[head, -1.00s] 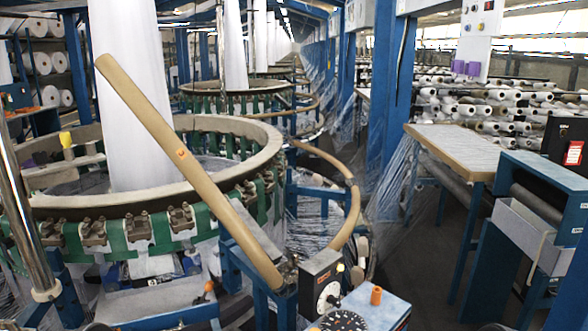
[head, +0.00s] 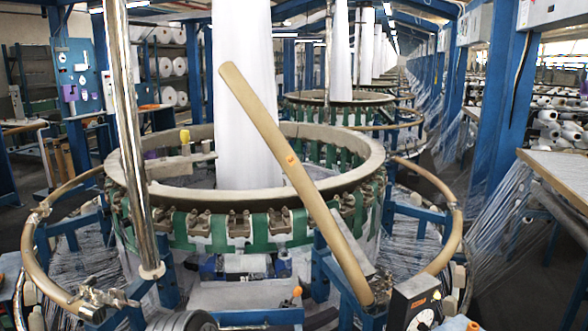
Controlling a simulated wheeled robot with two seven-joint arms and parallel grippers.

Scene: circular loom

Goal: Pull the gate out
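The gate appears to be the long tan bar (head: 306,186) in front of the circular loom (head: 150,195). It slants up to the left, its lower end at a hinge-like mount (head: 378,292) and its upper end free in the air. A small orange knob (head: 291,158) sits on it. A curved tan rail (head: 40,262) lies left of the loom, with a metal clamp (head: 100,297) at its near end. Another curved rail (head: 452,235) runs to the right of the gate. Neither of my grippers is in view.
A shiny upright pole (head: 125,150) stands at the front left of the loom. A control box (head: 416,303) with a dial is at the lower right. Blue posts (head: 497,110) and a table (head: 565,172) stand to the right, with more looms (head: 340,112) behind.

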